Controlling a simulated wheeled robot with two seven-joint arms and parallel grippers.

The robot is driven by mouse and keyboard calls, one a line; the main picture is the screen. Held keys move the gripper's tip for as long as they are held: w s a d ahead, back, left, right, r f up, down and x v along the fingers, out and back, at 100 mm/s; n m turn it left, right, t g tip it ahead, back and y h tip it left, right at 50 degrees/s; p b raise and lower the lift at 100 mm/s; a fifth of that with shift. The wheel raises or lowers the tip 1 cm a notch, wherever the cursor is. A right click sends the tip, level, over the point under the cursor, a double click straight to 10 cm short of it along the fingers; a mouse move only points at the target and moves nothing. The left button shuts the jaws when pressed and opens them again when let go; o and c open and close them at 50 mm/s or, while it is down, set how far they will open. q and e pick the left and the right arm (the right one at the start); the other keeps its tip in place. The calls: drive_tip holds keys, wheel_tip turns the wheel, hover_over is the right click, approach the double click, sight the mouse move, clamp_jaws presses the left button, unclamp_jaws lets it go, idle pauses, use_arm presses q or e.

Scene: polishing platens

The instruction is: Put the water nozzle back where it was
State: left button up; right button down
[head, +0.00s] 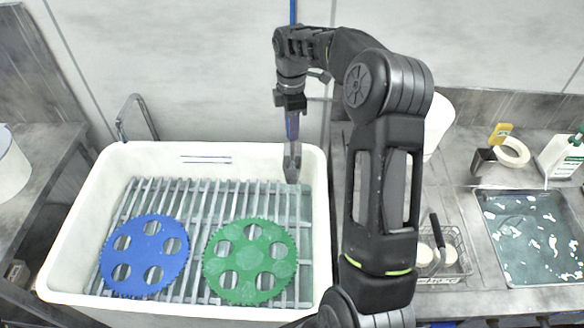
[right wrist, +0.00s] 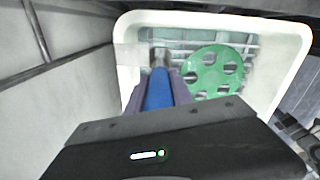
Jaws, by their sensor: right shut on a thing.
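My right gripper (head: 291,108) is shut on the water nozzle (head: 292,158), a blue body with a grey metal tip pointing down. It hangs over the back right part of the white tub, above the rack. In the right wrist view the blue nozzle (right wrist: 158,92) lies between the two fingers, its grey tip towards the tub. A blue hose (head: 293,12) runs up above the gripper. The place where the nozzle belongs cannot be made out. My left gripper is not in view.
The white tub (head: 160,152) holds a slatted metal rack with a blue platen (head: 143,229) and a green platen (head: 250,232). A metal loop (head: 125,120) stands behind its left rim.

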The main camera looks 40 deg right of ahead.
hover_over(292, 160)
drive_tip(key=f, duration=0.3)
drive_tip(key=f+b, duration=0.1)
drive_tip(key=f, duration=0.1)
drive_tip(key=shift+w+d, duration=0.15)
drive_tip(key=shift+w, duration=0.15)
drive_tip(key=shift+f, duration=0.15)
drive_tip(key=shift+f+b, duration=1.35)
drive_tip(key=shift+f, duration=0.55)
drive_tip(key=shift+f, duration=0.15)
drive_tip(key=c, duration=1.1)
unclamp_jaws()
